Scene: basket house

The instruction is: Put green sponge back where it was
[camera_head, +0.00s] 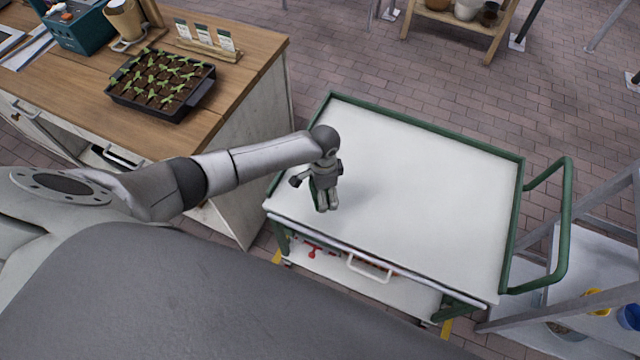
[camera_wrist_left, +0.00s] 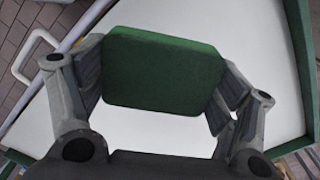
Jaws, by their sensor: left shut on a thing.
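The green sponge (camera_wrist_left: 163,70) is a dark green block with rounded corners. It sits between the two fingers of my left gripper (camera_wrist_left: 163,85) in the left wrist view, with a finger against each side. In the head view my left gripper (camera_head: 326,205) points down over the left part of the white cart top (camera_head: 420,200). The sponge is mostly hidden there behind the gripper. I cannot tell whether the sponge touches the cart top. My right gripper is in neither view.
The cart top is otherwise bare and has a green rim, with a green handle (camera_head: 568,225) at its right. A wooden worktop (camera_head: 235,65) with a black seedling tray (camera_head: 160,85) stands at the left. A metal rack (camera_head: 590,270) stands at the right.

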